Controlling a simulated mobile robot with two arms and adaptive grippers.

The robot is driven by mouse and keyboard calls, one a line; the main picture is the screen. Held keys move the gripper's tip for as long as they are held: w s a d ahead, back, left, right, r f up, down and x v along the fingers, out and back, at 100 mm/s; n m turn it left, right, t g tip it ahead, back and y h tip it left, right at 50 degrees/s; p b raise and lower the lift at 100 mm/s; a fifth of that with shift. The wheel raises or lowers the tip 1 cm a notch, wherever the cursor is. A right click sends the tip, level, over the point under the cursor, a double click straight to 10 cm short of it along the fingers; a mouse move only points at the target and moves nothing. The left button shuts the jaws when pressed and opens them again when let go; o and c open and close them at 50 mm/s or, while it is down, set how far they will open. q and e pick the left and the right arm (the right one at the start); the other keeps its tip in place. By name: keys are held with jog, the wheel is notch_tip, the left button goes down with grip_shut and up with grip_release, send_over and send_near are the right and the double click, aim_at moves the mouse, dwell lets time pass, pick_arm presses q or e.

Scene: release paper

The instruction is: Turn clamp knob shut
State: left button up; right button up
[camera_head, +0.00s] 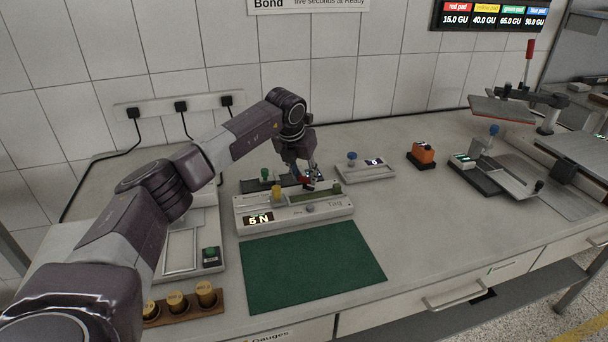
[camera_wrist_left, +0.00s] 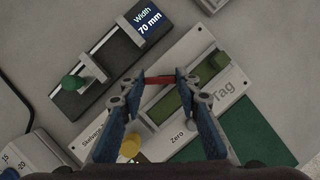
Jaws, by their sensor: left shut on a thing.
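My left gripper (camera_head: 307,174) is over the back of the light grey device marked "Tag" (camera_head: 325,210), which has a "5 N" display. In the left wrist view my left gripper (camera_wrist_left: 160,80) is shut on a red bar-shaped knob (camera_wrist_left: 159,79), with a fingertip at each end of it. The red knob also shows in the head view (camera_head: 304,181), partly hidden by the fingers. A yellow knob (camera_wrist_left: 130,146) and a grey "Zero" knob (camera_head: 310,209) are on the same device. My right gripper is in neither view.
Behind the device is a dark gauge (camera_wrist_left: 100,77) reading "70 mm", with a green knob (camera_wrist_left: 72,82). A green mat (camera_head: 310,267) lies in front. Brass weights (camera_head: 176,301) stand at front left. A blue-knobbed device (camera_head: 365,174) and an orange block (camera_head: 422,153) are to the right.

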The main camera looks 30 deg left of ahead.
pick_arm(q)
jog(key=shift+a+r+m+h, duration=0.1)
jog(key=shift+m+h, duration=0.4)
jog(key=shift+m, duration=0.7)
jog(key=m+h+p, duration=0.1)
jog(key=m, duration=0.2)
jog(key=m+h, duration=0.1)
jog(key=m, duration=0.1)
jog(key=shift+w+a+m, duration=0.1)
jog(key=shift+m, duration=0.2)
jog(key=shift+m+g+h, duration=0.3)
jog(key=shift+m+g, duration=0.1)
jog(key=shift+m, duration=0.5)
jog(key=o, duration=1.2)
jog(key=shift+c, duration=0.2)
jog(key=v, duration=1.2)
